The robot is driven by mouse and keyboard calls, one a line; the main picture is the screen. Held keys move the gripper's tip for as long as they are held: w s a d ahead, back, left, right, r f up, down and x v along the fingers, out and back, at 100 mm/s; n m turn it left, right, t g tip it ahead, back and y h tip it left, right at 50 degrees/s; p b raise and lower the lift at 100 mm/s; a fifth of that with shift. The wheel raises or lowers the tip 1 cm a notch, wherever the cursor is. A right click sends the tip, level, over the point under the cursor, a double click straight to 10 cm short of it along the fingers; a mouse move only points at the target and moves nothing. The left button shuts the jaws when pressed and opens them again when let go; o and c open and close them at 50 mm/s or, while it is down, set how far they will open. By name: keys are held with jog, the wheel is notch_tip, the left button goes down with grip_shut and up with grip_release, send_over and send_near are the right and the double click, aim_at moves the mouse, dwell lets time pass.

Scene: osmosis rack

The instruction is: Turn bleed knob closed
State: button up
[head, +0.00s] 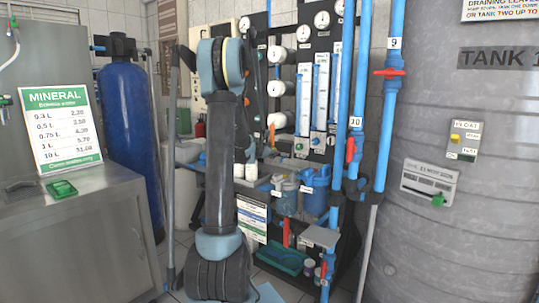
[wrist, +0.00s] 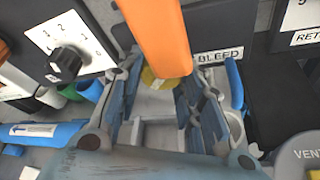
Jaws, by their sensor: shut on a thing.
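The bleed knob (wrist: 162,38), an orange bar-shaped handle, shows at the top middle of the wrist view, beside a dark plate lettered BLEED (wrist: 222,53). My gripper (wrist: 161,76) has its two fingers on either side of the handle's lower end and is shut on it. A yellow round part (wrist: 154,82) shows between the fingers, under the handle. The exact contact is partly hidden by the handle. In the head view my arm stands in front of the rack panel and hides the gripper.
A black selector knob (wrist: 66,62) on a white numbered plate is left of the fingers. A blue pipe (wrist: 45,134) lies lower left. The rack's blue vertical pipes (head: 349,100) and a grey tank (head: 465,215) stand right of my arm; a steel cabinet (head: 80,240) stands left.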

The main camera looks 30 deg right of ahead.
jog(key=shift+m+t, duration=0.4)
jog(key=shift+m, duration=0.3)
jog(key=o, duration=1.1)
jog(key=shift+c, duration=0.2)
jog(key=shift+s+a, duration=0.1)
jog(key=v, duration=1.1)
jog(key=shift+s+a, duration=0.2)
jog(key=shift+a, duration=0.05)
jog(key=shift+r, duration=0.15)
